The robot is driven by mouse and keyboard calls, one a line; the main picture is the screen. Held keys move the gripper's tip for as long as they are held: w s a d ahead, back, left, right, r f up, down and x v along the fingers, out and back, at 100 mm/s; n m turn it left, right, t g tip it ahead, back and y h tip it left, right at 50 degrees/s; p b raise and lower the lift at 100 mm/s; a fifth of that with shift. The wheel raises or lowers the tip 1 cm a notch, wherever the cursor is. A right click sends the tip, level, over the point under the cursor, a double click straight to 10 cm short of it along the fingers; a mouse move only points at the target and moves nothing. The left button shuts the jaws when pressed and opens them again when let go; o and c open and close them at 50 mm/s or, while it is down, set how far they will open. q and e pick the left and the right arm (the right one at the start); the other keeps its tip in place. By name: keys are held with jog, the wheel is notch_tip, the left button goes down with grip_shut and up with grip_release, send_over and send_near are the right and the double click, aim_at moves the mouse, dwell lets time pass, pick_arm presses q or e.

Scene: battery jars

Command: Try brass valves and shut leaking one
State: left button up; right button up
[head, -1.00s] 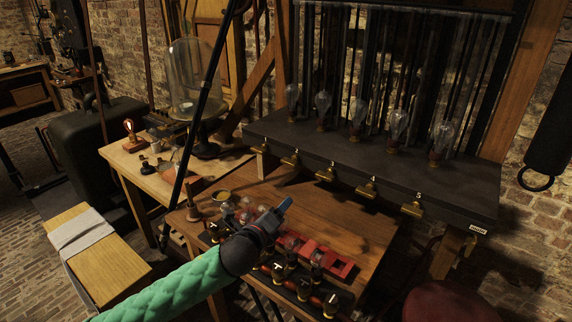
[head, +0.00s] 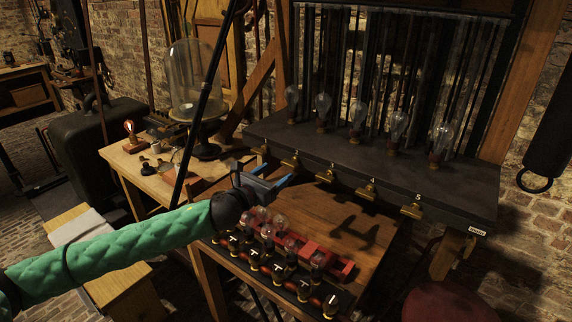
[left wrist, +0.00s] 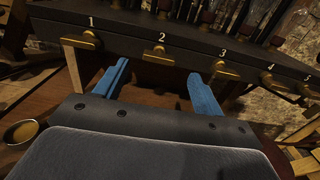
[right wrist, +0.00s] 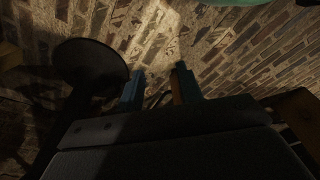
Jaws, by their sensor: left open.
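A row of brass valves numbered 1 to 5 lines the front edge of a dark shelf (head: 455,205). Valve 1 (left wrist: 80,40), valve 2 (left wrist: 158,55), valve 3 (left wrist: 222,70), valve 4 (left wrist: 270,83) and valve 5 (head: 412,211) all show. Glass bulbs (head: 398,127) stand upright on the shelf above them. My left gripper (head: 283,176) is open and empty, below and in front of the valves. In the left wrist view, valve 2 lies beyond the gap between its fingers, apart from them. My right gripper (right wrist: 160,70) is open and empty over the brick floor.
A wooden table (head: 345,222) under the shelf carries a red rack (head: 341,268) of small bulbs and a row of black-and-brass knobs (head: 277,270). A brass dish (left wrist: 20,132) lies at the left. A dark round seat (right wrist: 90,62) is near my right gripper.

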aim_at(287, 164)
pick_arm(q)
jog(key=p+x, duration=0.1)
jog(key=x, duration=0.3)
jog(key=shift+w+d, duration=0.2)
jog(key=shift+w, duration=0.15)
jog(key=shift+w+d+p, duration=0.4)
jog(key=shift+w, duration=0.2)
pick_arm(e)
jog(key=shift+s+d+f, duration=0.15)
jog(key=shift+s+f, duration=0.05)
jog(key=shift+f, duration=0.65)
jog(key=shift+s+d+f, duration=0.15)
jog(key=shift+d+f, duration=0.05)
jog(key=shift+f, duration=0.6)
jog(key=shift+s+d+f, duration=0.15)
jog(key=shift+s+f, duration=0.05)
jog(key=shift+f, duration=0.65)
pick_arm(q)
jog(key=c, duration=1)
pick_arm(e)
jog(key=shift+d, duration=0.1)
